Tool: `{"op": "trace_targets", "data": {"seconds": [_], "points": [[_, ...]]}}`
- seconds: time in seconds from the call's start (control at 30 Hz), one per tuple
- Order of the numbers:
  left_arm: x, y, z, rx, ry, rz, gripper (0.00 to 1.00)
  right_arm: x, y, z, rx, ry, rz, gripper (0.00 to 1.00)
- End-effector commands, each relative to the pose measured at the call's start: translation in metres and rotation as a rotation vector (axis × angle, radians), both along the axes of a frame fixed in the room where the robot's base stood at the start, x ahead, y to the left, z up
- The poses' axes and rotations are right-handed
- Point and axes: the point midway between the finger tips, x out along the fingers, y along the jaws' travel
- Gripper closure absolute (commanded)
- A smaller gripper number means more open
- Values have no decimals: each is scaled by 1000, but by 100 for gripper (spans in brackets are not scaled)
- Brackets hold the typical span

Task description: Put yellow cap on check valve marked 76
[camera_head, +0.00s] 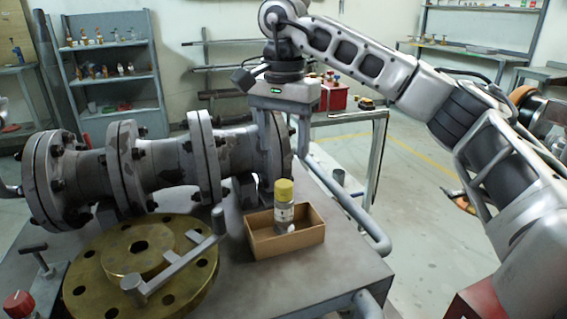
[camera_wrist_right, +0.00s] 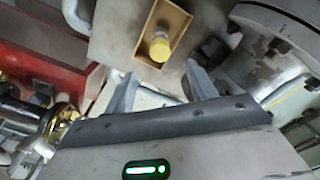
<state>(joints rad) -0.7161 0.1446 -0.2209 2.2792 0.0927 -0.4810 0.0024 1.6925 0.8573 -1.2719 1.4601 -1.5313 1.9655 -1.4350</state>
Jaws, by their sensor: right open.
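A bottle with a yellow cap (camera_head: 284,190) stands upright in an open cardboard box (camera_head: 262,244) on the metal bench. In the right wrist view the yellow cap (camera_wrist_right: 160,48) shows in the box (camera_wrist_right: 172,17), beyond the fingertips. My right gripper (camera_head: 287,145) is open and empty, above and behind the bottle, in front of the right end of the grey flanged valve body (camera_head: 165,165). The valve flange (camera_wrist_right: 275,45) also shows at the right of the wrist view. I cannot read a 76 mark on anything. My left gripper is not seen.
A brass flange disc (camera_head: 90,265) with a grey lever (camera_head: 175,270) lies left of the box. A red knob (camera_head: 18,303) is at the front left. Bare bench top (camera_head: 320,270) lies right of the box, ending at a rail (camera_head: 350,220). Shelves stand behind.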

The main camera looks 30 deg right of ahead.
Motion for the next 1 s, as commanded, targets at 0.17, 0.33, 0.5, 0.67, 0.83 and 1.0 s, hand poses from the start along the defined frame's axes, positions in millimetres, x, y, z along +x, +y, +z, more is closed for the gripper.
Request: {"op": "trace_targets", "data": {"seconds": [0.17,0.33,0.5,0.67,0.83,1.0], "points": [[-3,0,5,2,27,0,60,0,0,49,-1,-4,0,44],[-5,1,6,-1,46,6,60,0,0,73,0,-1,1,44],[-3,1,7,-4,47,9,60,0,0,81,0,0,0,44],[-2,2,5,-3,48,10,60,0,0,81,1,0,0,44],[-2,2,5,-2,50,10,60,0,0,81,1,0,0,44],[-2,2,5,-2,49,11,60,0,0,81,1,0,0,44]]}}
